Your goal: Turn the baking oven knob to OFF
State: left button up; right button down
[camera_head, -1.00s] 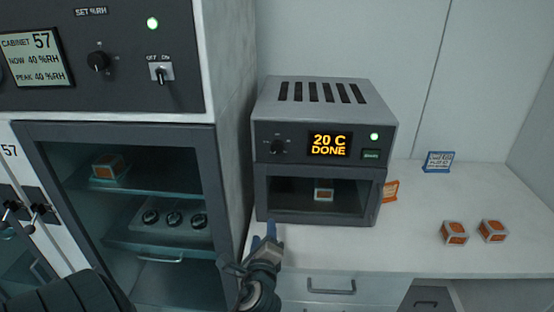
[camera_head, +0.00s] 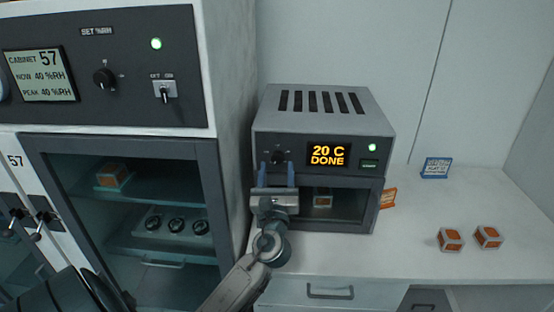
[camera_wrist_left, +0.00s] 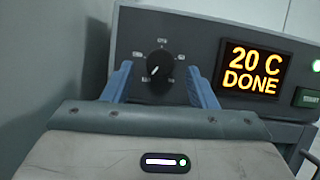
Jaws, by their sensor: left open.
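The baking oven (camera_head: 320,115) is a grey box on the white bench, with its display (camera_head: 328,154) reading 20 C DONE. Its black round knob (camera_head: 278,157) is on the left of the front panel. In the left wrist view the knob (camera_wrist_left: 159,67) has a pale pointer line slanting to the lower left; the small labels around it are too blurred to read. My left gripper (camera_head: 276,172) is open in front of the panel. Its blue fingers (camera_wrist_left: 160,83) show on either side of the knob, and I see no contact with it. My right gripper is not in view.
A humidity cabinet (camera_head: 110,75) stands close on the left with its own knob and switch. Two similar cubes (camera_head: 450,240) and a blue-edged sign (camera_head: 436,168) are on the bench at right.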

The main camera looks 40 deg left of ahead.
pick_arm(q)
jog(key=shift+x, duration=1.05)
jog(key=c, duration=1)
jog(key=shift+o, duration=0.2)
jog(key=shift+n, duration=0.4)
